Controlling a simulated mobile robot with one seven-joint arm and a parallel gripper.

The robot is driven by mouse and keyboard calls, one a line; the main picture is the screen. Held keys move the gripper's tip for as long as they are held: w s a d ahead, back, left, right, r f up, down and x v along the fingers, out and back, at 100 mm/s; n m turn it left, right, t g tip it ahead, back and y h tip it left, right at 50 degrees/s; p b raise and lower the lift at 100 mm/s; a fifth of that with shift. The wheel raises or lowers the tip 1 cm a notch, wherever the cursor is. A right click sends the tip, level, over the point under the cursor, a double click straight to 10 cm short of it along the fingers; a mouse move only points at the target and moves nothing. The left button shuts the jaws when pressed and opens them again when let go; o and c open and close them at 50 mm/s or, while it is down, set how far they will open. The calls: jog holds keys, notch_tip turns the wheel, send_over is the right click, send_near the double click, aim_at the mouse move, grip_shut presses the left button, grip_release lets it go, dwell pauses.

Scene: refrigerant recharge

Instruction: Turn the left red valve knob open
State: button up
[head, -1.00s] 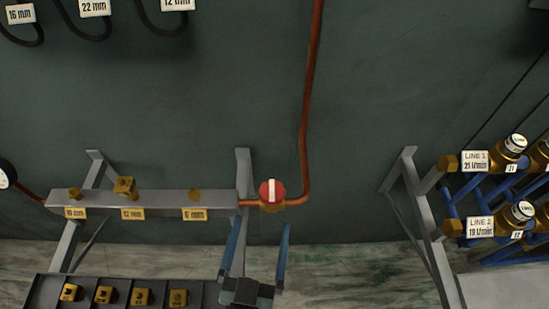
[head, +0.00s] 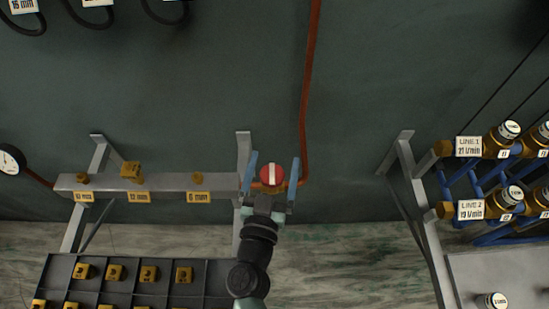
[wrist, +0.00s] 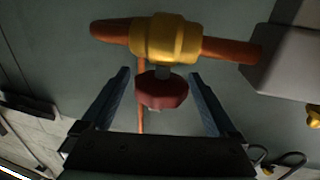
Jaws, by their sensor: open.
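The red valve knob (head: 272,174) has a white stripe that runs up and down in the head view. It sits on a brass valve body in the copper pipe, at the right end of the grey manifold bar. My gripper (head: 272,170) is open, with one blue finger on each side of the knob. In the wrist view the knob (wrist: 162,90) lies between the open fingers (wrist: 160,85), with a gap on both sides. The brass valve body (wrist: 165,40) shows beyond it. The knob's striped face is hidden in the wrist view.
The grey manifold bar (head: 160,187) with brass fittings runs left of the knob. The copper pipe (head: 309,90) rises behind it. A dark tray (head: 215,278) of brass parts lies below left. Brass line units (head: 490,203) stand on a rack at right.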

jog(key=shift+w+d, duration=0.1)
jog(key=shift+w, duration=0.45)
jog(key=c, duration=1.4)
